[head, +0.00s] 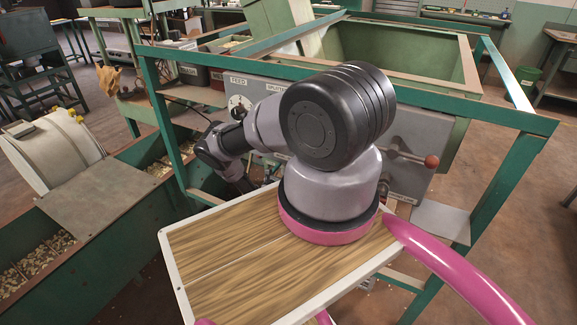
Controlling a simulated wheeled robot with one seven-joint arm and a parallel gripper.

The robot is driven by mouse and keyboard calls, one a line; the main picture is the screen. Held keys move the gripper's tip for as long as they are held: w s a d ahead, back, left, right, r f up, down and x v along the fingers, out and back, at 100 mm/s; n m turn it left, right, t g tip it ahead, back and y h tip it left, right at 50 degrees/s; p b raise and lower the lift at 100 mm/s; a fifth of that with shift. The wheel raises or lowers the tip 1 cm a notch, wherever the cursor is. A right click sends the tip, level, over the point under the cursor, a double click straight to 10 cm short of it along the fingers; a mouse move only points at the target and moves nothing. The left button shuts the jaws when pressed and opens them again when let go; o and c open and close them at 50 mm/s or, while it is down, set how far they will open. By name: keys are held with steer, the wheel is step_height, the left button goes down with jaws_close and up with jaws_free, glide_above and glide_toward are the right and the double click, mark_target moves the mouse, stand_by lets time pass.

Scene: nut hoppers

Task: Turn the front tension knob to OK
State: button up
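A grey control panel (408,128) stands beyond my arm, inside a green frame. A round dial labelled FEED (238,106) shows on its left part, and another label beside it is partly covered by my arm. I cannot make out a knob marked tension or an OK mark; my arm hides the middle of the panel. My gripper (246,186) points downward in front of the panel's lower left. It is small, dark and partly hidden, so its fingers and anything between them cannot be told.
A lever with a red ball (431,161) sticks out at the panel's right. Green frame bars (515,85) surround the panel and a large open hopper (400,55). A green trough with nuts (40,260) lies at left, by a white drum (52,150).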

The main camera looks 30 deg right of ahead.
steer(key=shift+x, duration=2.05)
jaws_close()
steer(key=m, duration=2)
steer(key=shift+s, duration=0.1)
steer(key=shift+f+m, duration=0.1)
steer(key=shift+m, duration=0.3)
